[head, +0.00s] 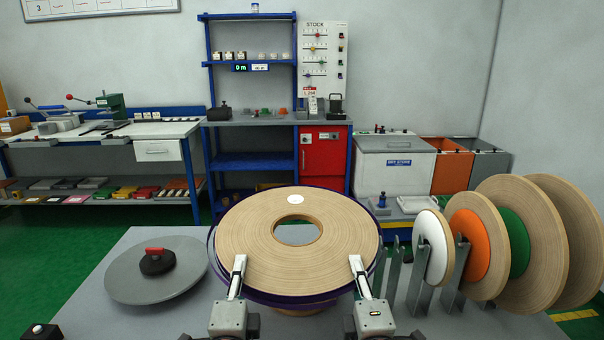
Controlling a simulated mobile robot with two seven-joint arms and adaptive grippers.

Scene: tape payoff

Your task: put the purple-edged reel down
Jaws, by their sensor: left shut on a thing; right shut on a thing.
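The purple-edged reel (340,230) is a wide flat roll of tan tape with a round centre hole, a white label on top and a purple rim below. It lies level in front of me, above the grey table top. My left gripper (239,266) is shut on its near left edge. My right gripper (357,266) is shut on its near right edge. A tan round part shows just under the reel's near side. What lies beneath the reel is mostly hidden, so I cannot tell whether it rests on anything.
A grey disc (128,284) with a red-handled black knob (156,261) lies on the table (90,319) to the left. To the right, several upright reels stand in a rack (420,285), with white, orange and green centres. A blue shelf and workbenches stand behind.

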